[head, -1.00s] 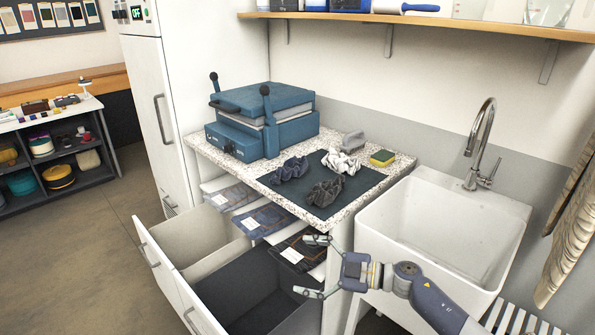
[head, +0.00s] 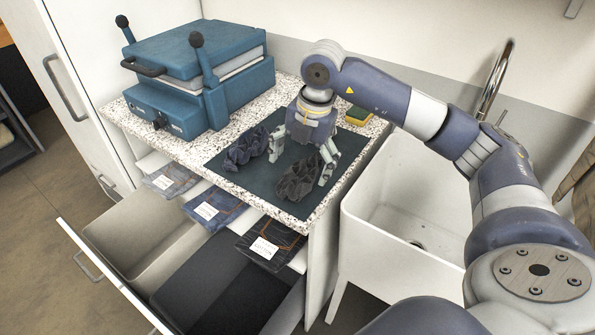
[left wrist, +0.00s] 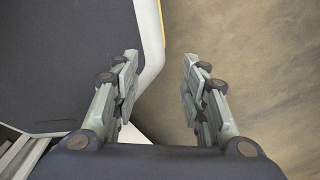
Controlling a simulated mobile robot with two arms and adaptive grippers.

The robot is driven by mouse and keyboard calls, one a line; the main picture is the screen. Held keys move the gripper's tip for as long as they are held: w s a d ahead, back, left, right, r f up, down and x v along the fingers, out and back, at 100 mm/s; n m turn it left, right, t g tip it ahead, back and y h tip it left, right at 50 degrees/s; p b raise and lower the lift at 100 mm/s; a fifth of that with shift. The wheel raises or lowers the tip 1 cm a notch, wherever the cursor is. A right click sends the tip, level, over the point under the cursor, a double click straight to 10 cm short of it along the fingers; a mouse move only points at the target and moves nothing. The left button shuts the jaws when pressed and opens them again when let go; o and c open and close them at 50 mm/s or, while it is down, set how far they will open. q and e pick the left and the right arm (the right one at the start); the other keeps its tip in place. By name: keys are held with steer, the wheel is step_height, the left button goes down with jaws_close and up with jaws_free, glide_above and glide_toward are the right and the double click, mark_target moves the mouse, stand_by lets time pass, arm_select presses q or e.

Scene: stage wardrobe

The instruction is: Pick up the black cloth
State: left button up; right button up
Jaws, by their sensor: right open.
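A crumpled charcoal-black cloth (head: 297,181) lies on the dark mat (head: 232,190) near the counter's front edge. A crumpled dark navy cloth (head: 246,149) lies to its left on the same mat. My right gripper (head: 301,166) points down over the mat, open. Its fingers are apart, one to the upper left of the black cloth and one at its right side; I cannot tell if they touch it. The light grey cloth seen earlier is hidden behind my right gripper. My left gripper (left wrist: 160,58) is open and empty in the left wrist view.
A blue heat press (head: 195,80) stands on the left of the speckled counter. A yellow-green sponge (head: 358,116) lies behind the gripper. A white sink (head: 385,225) is at the right. Open drawers (head: 150,235) stick out below the counter, beside folded labelled denim (head: 212,207).

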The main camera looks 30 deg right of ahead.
mark_target(299, 172)
steer(key=shift+w+f, duration=0.15)
steer(key=shift+f, duration=0.4)
steer(key=shift+w+f, duration=0.15)
steer(key=shift+f, duration=0.15)
steer(key=f, duration=0.2)
steer(key=f+p, duration=0.1)
steer(key=f, duration=0.1)
steer(key=shift+w+a+f, duration=0.15)
steer(key=shift+w+a, duration=0.05)
steer(key=shift+w+f, duration=0.1)
steer(key=shift+f, duration=0.25)
steer(key=shift+c, duration=0.9)
arm_select(q)
steer(key=shift+w+d+r, duration=0.2)
steer(key=shift+w+r, duration=0.45)
steer(key=shift+r, duration=0.1)
arm_select(e)
steer(key=c, duration=0.7)
